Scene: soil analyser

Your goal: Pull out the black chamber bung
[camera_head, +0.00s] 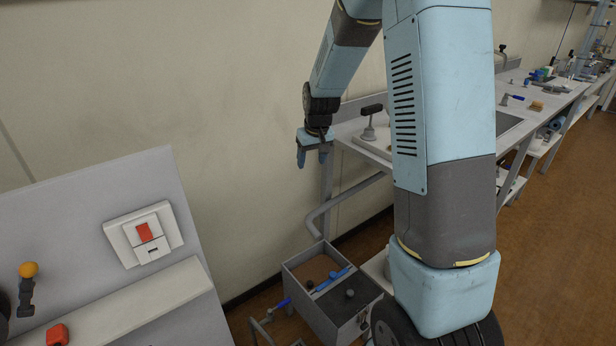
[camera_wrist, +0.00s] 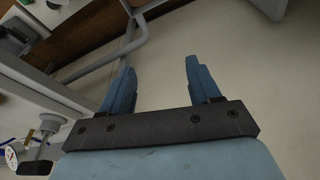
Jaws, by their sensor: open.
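My gripper (camera_head: 312,158) hangs open and empty at the left end of the workbench, pointing down. In the wrist view, its two blue fingers (camera_wrist: 160,82) are spread with nothing between them. A black-handled plug (camera_head: 370,121) with a grey flared base stands on the bench, a little right of my gripper and apart from it; it may be the black chamber bung, but I cannot tell for certain. A dark handle also shows at the lower left of the wrist view (camera_wrist: 35,167). No chamber opening is clearly visible.
The grey workbench (camera_head: 362,147) runs back to the right, with a rail below its near end. A two-part grey bin (camera_head: 318,318) with a blue tool stands on the floor. At left, a grey panel (camera_head: 90,200) carries a red switch (camera_head: 144,232) and an orange-knobbed lever (camera_head: 28,271).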

